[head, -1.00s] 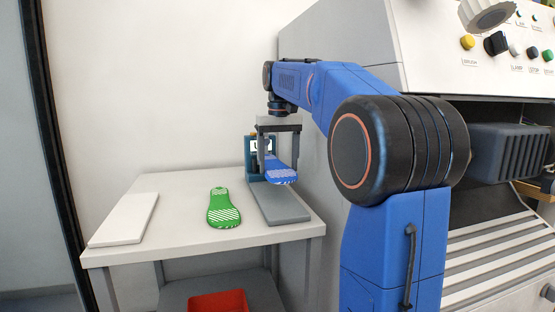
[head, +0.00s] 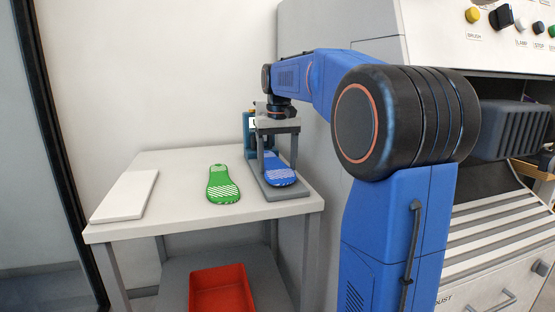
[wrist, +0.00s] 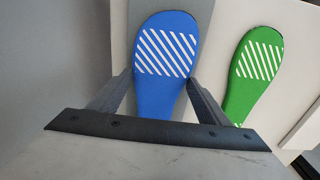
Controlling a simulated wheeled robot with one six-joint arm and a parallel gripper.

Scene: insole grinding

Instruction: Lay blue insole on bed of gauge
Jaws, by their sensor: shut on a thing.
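The blue insole (head: 279,172) with white stripes is at the grey bed of the gauge (head: 296,192). It lies flat along the bed, at or just above its surface; I cannot tell if it touches. My gripper (head: 278,165) points down over the bed and is shut on the insole. In the wrist view the blue insole (wrist: 167,50) shows between the two fingers, with the grey bed (wrist: 206,65) around it. The gauge's upright (head: 249,135) stands behind, partly hidden by my gripper.
A green insole (head: 222,184) lies on the table (head: 180,215), left of the gauge. A white slab (head: 125,195) lies at the table's left. A red bin (head: 223,290) sits on the lower shelf. The grinding machine (head: 430,20) stands close on the right.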

